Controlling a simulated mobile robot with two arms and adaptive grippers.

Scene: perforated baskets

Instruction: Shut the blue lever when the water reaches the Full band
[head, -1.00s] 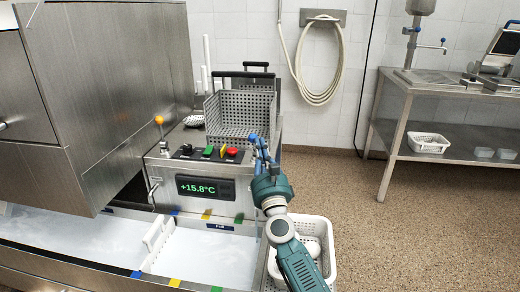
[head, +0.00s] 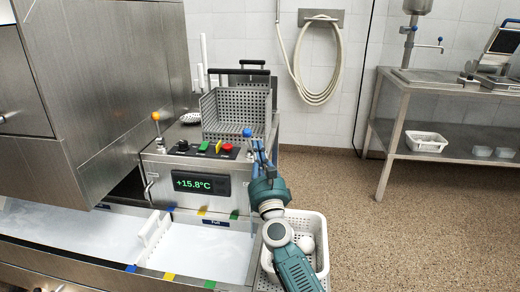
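The blue lever's knob (head: 247,132) stands at the right end of the steel machine's top. My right gripper (head: 262,152) is just right of the knob and slightly below it, its narrow fingers pointing up. I cannot make out whether the fingers touch the lever, or how far apart they are. The dark blue Full label (head: 215,223) sits at the back edge of the right basin. Pale water (head: 205,250) fills this basin close below the label; the exact level against the band is hard to tell. My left gripper is out of view.
The panel has a +15.8°C display (head: 201,184), a red button (head: 227,147) and an orange-knobbed lever (head: 156,116). A perforated basket (head: 236,113) stands behind. A white basket (head: 318,240) with pale items sits under my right arm. Open floor lies to the right.

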